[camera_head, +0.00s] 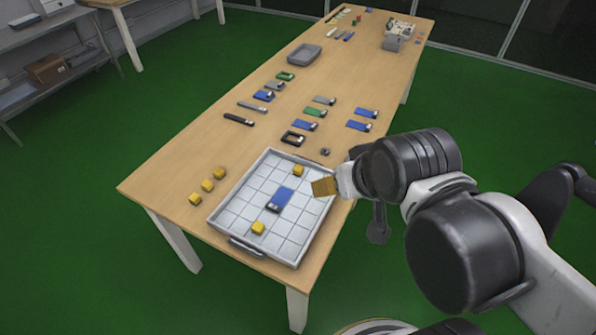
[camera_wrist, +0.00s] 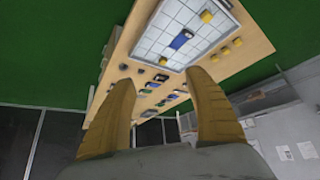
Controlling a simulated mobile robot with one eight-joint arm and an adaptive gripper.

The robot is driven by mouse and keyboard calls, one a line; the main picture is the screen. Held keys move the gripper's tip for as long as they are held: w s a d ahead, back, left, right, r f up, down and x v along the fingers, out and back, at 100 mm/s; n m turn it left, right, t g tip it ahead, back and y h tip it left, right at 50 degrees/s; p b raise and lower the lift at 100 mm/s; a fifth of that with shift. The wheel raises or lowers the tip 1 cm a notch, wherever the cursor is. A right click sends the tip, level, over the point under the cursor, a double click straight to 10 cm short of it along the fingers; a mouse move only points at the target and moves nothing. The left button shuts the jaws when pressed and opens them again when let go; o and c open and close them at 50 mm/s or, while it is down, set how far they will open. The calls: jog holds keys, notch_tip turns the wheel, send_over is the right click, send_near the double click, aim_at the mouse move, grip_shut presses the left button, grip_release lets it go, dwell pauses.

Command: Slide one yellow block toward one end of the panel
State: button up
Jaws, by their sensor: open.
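The panel is a white gridded tray (camera_head: 228,217) with a raised rim and a dark handle, at the near end of the wooden table. A blue block (camera_head: 281,198) lies near its middle. One yellow block (camera_head: 299,171) sits near the tray's far edge and another yellow block (camera_head: 258,228) near its front edge. Three more yellow blocks (camera_head: 207,186) stand in a row on the table left of the tray. My gripper (camera_head: 324,187) is above the tray's right edge. In the wrist view its tan fingers (camera_wrist: 160,100) are apart and nothing is between them.
The wooden table (camera_head: 176,160) runs away from me. Beyond the tray lie several blue, green, grey and black devices (camera_head: 305,125). A grey bin (camera_head: 304,55) and a boxy machine (camera_head: 398,36) stand farther back. The table surface left of the devices is mostly clear.

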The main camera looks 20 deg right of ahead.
jog(key=shift+c, duration=0.2)
jog(key=shift+r, duration=0.1)
jog(key=c, duration=0.6)
jog(key=shift+w+d+r+m, duration=0.15)
jog(key=shift+w+r, duration=0.15)
jog(key=shift+w, duration=0.35)
jog(key=shift+w+r+m, duration=0.15)
jog(key=shift+w+r, duration=0.1)
jog(key=shift+w, duration=0.35)
grip_shut()
jog(key=m+g+h, duration=0.3)
jog(key=m+g, duration=0.1)
jog(key=m, duration=0.4)
send_over(306, 163)
notch_tip(306, 163, down, 18)
jog(key=b+x, duration=0.1)
jog(key=x, duration=0.2)
jog(key=b+x, duration=0.1)
jog(key=x, duration=0.3)
jog(key=b+x, duration=0.1)
jog(key=x, duration=0.3)
jog(key=shift+s+a+f, duration=0.15)
jog(key=shift+s+a, duration=0.2)
jog(key=s+a, duration=0.1)
jog(key=s+a+b, duration=0.1)
jog(key=s, duration=0.1)
jog(key=shift+a+r+b, duration=0.2)
jog(key=shift+a+b, duration=0.1)
jog(key=shift+a, duration=0.1)
